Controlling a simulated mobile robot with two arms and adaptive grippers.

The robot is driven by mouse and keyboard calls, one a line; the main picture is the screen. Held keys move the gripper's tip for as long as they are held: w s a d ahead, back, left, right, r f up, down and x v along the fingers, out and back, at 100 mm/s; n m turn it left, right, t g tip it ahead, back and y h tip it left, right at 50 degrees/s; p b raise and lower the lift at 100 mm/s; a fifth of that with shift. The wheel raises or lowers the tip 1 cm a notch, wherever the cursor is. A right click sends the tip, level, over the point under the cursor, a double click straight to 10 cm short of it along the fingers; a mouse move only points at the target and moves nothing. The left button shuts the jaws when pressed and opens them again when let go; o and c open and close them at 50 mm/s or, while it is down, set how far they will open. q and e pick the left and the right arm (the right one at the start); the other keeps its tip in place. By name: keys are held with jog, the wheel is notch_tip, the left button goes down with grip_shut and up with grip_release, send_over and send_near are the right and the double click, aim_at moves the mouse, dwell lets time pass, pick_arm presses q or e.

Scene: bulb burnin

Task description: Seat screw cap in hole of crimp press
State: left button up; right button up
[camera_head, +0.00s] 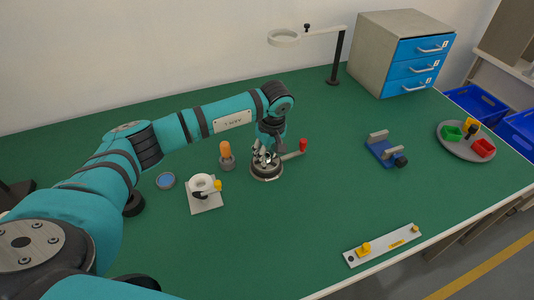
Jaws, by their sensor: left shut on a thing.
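The crimp press is most likely the round grey device (266,171) at the middle of the table, with a lever ending in a red knob (303,145) out to its right. My left gripper (265,158) points down right over this round device. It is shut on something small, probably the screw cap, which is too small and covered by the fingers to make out. The hole in the device is hidden behind the gripper, and I cannot tell whether the held thing touches it. My right gripper is out of view.
Left of the press stand an orange-topped piece (226,155), a white fixture (204,192) and a blue round dish (165,181). Rightward are a blue vise (386,150), a grey tray (451,143) and a bar (383,245). A magnifier lamp (338,57) and drawers stand behind.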

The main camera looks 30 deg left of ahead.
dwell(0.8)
pick_arm(q)
jog(key=o, duration=0.7)
jog(key=shift+o, duration=0.2)
jog(key=shift+r, duration=0.2)
notch_tip(320, 180, up, 12)
jog(key=d, duration=0.1)
jog(key=shift+s+d+f, duration=0.15)
jog(key=shift+s+d, duration=0.15)
jog(key=shift+s, duration=0.05)
jog(key=shift+f, duration=0.1)
